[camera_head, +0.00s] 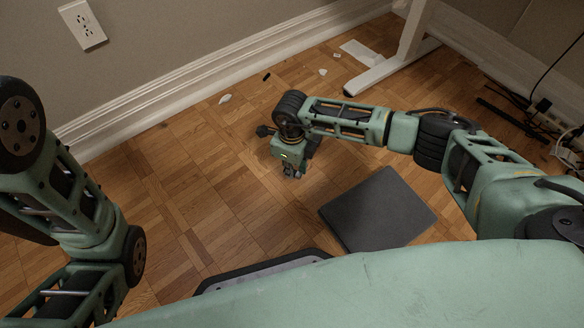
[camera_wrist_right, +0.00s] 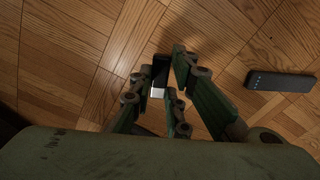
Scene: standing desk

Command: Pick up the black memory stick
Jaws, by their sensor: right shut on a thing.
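A black memory stick (camera_wrist_right: 160,70) with a silver-white plug end (camera_wrist_right: 157,92) is between the fingers of my right gripper in the right wrist view. My right gripper (camera_head: 292,174) points down close above the parquet floor in the head view, shut on the stick. The stick cannot be made out in the head view, where the gripper hides it. In the wrist view, I cannot tell whether the stick still touches the floor. My left arm shows at the left of the head view, but its gripper is out of view.
A dark slab with small pale dots (camera_wrist_right: 280,81) lies right of the gripper in the wrist view. A grey flat square (camera_head: 378,209) lies on the floor right of my gripper. Small white scraps (camera_head: 225,98) and a small black piece (camera_head: 266,77) lie near the wall. A white desk leg (camera_head: 394,65) stands behind.

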